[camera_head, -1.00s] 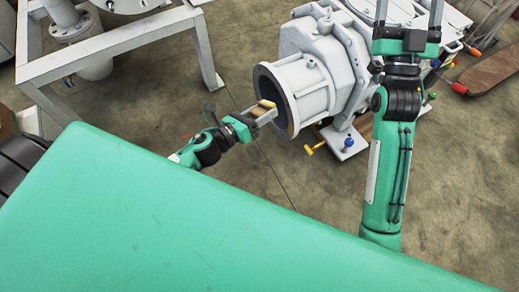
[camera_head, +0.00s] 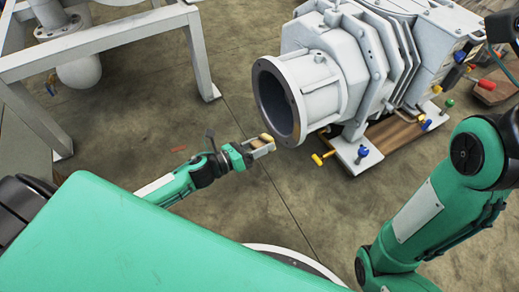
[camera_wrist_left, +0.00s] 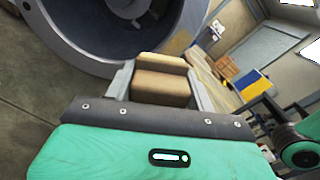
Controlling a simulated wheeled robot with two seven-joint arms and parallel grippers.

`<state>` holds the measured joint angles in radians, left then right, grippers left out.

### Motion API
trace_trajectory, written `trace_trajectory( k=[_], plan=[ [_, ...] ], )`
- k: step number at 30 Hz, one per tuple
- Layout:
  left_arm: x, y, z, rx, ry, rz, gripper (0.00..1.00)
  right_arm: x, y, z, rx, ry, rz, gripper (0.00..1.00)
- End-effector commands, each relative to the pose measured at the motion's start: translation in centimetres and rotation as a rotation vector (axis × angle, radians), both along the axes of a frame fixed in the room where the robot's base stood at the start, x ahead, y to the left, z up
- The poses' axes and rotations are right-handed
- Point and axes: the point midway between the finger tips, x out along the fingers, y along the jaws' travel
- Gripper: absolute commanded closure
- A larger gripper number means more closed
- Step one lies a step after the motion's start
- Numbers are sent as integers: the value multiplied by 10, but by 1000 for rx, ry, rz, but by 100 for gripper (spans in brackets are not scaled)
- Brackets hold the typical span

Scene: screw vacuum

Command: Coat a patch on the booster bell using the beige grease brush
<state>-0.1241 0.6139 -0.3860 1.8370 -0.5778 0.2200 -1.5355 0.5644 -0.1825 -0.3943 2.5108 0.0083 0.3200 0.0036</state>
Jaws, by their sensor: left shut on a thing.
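The booster bell (camera_head: 318,92) is the pale flanged mouth of the big grey-white machine. Its round grey rim (camera_head: 262,112) opens to the left onto a dark inside. My left gripper (camera_head: 265,145) is at the lower left of the rim, shut on the beige grease brush (camera_head: 266,138). In the left wrist view my left gripper (camera_wrist_left: 160,88) holds the beige and brown brush block (camera_wrist_left: 162,85) between its fingers, and the bell rim (camera_wrist_left: 62,40) fills the upper left. I cannot tell whether the brush touches the bell. The right gripper is outside the view.
A grey metal frame (camera_head: 110,44) stands at the upper left. A yellow-handled fitting (camera_head: 322,158) and a blue knob (camera_head: 362,152) sit by the machine's base plate. The concrete floor is open left of the bell. My right arm fills the right edge.

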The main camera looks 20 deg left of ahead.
Motion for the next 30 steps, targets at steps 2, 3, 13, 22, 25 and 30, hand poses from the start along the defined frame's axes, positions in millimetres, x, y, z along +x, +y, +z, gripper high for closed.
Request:
trace_trajectory(
  k=[2, 3, 13, 22, 25, 30],
  plan=[
    [4, -3, 1, 0, -2, 0, 64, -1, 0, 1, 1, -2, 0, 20],
    [7, -5, 1, -1, -1, 0, 64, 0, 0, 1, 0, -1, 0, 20],
    [33, -26, 1, -1, -2, 0, 64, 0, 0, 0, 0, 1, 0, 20],
    [45, -35, 1, 0, -1, 1, 64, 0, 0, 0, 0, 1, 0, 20],
    [46, -36, 1, 0, -1, 1, 64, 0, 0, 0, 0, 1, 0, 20],
    [46, -36, 1, 1, -1, 0, 64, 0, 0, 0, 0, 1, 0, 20]
  ],
)
